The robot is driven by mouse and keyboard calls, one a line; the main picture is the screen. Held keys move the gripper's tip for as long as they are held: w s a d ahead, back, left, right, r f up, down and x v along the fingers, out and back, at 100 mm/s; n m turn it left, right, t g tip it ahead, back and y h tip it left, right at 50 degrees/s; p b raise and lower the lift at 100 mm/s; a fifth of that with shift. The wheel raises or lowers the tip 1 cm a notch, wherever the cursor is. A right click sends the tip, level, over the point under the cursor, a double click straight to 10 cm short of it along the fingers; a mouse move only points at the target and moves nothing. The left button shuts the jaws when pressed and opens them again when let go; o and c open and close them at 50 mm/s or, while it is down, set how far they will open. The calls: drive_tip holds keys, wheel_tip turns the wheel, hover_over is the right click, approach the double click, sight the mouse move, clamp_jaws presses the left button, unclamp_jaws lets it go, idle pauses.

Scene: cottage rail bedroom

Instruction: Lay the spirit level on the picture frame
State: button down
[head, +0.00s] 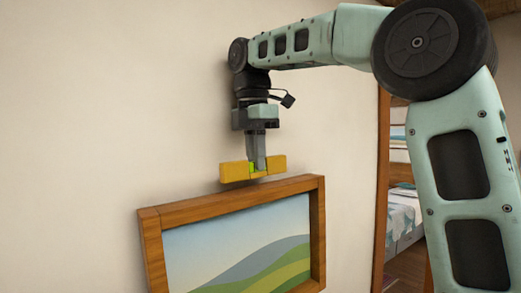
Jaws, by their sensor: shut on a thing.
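The picture frame (240,200) is brown wood around a picture of green hills and blue sky, and hangs on the wall. The level's underside is very close to the frame's top edge; I cannot tell whether they touch. The frame's bottom edge is out of view.
The plain cream wall (100,100) is clear to the left of the frame and above it. A wooden door post (381,190) stands to the right. Beyond it a bed (403,215) shows in part behind my arm.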

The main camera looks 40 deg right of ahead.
sight(254, 169)
drive_tip(key=shift+w+f, duration=0.1)
drive_tip(key=shift+w, duration=0.2)
drive_tip(key=shift+w+f, duration=0.15)
drive_tip(key=shift+f, duration=0.15)
drive_tip(key=shift+d+f+b, duration=0.1)
drive_tip(key=shift+f+b, duration=0.75)
drive_tip(key=shift+f, duration=0.25)
drive_tip(key=c, duration=1.3)
unclamp_jaws()
drive_tip(key=shift+r, duration=0.1)
